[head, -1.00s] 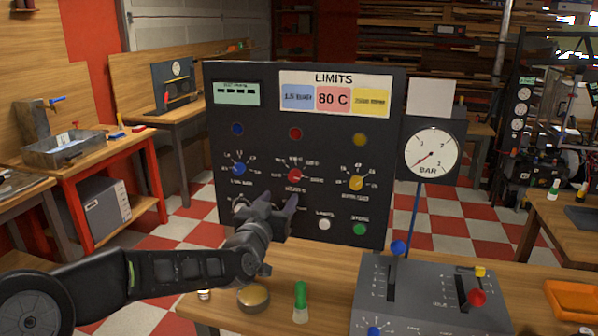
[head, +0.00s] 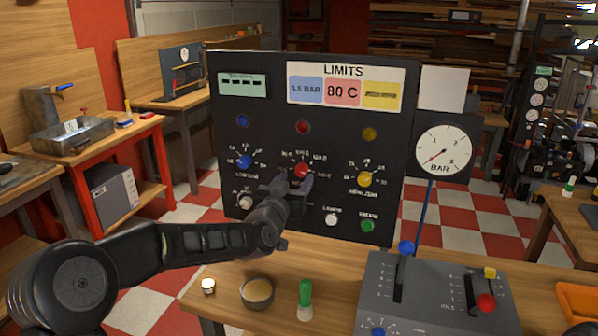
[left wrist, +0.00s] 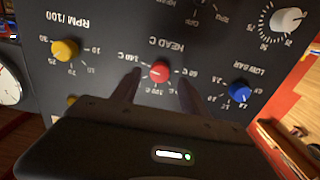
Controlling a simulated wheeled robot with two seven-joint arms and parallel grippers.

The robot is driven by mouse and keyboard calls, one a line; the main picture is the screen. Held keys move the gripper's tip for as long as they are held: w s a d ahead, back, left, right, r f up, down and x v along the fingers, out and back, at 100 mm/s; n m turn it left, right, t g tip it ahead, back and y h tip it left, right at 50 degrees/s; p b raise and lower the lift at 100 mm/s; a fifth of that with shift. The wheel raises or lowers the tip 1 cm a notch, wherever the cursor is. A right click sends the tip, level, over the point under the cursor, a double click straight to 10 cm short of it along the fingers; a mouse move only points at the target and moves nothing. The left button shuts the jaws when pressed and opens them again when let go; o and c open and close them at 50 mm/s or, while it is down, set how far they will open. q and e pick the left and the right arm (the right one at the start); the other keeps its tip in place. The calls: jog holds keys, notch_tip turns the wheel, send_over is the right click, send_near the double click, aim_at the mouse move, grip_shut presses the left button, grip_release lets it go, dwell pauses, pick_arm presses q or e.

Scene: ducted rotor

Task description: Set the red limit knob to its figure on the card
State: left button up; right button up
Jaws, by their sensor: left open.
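The red knob (head: 302,171) is in the middle of the dark panel's knob row, and in the left wrist view (left wrist: 159,72) it shows upside down with a scale marked HEAD C around it. The card (head: 345,86) under LIMITS reads 80 C on its red field. My left gripper (head: 290,186) is open in front of the panel, just below the red knob. In the left wrist view its fingers stand apart, one to each side of the knob, with gaps visible. I cannot clearly read the knob's pointer.
A blue knob (head: 244,162) and a yellow knob (head: 365,179) flank the red one. Below are a white button (head: 331,219) and a green button (head: 367,226). A grey lever box (head: 430,300) and a green-topped object (head: 305,300) stand on the table in front.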

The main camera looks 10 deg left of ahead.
aim_at(300, 173)
pick_arm(q)
jog(key=shift+w+d+p, duration=0.15)
jog(key=shift+w+p, duration=0.25)
jog(key=shift+w, duration=1.45)
grip_shut()
